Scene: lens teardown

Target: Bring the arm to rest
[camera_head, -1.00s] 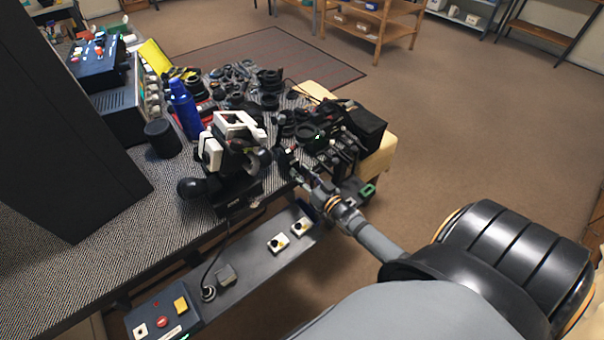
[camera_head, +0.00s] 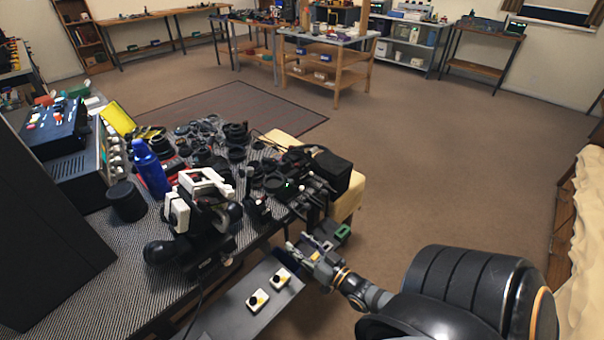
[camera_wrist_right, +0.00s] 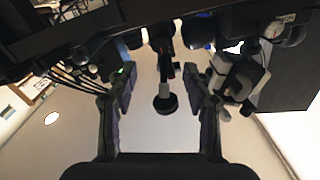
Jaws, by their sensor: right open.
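My right arm comes in from the lower right in the head view. Its gripper (camera_head: 296,247) is off the front edge of the patterned bench (camera_head: 145,285), above the lower grey shelf with white switch boxes. In the right wrist view the two fingers of this gripper (camera_wrist_right: 163,92) stand apart with nothing held between them. A dark rod with a round black end (camera_wrist_right: 165,103) shows in the gap, beyond the fingers; I cannot tell its distance. My left gripper is in neither view.
A white and black device (camera_head: 205,190) stands near the bench's front edge. A blue bottle (camera_head: 150,168), a black cylinder (camera_head: 126,200) and many dark lens parts crowd the bench. A black box (camera_head: 333,172) sits at its right end. Open carpet (camera_head: 430,180) lies beyond.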

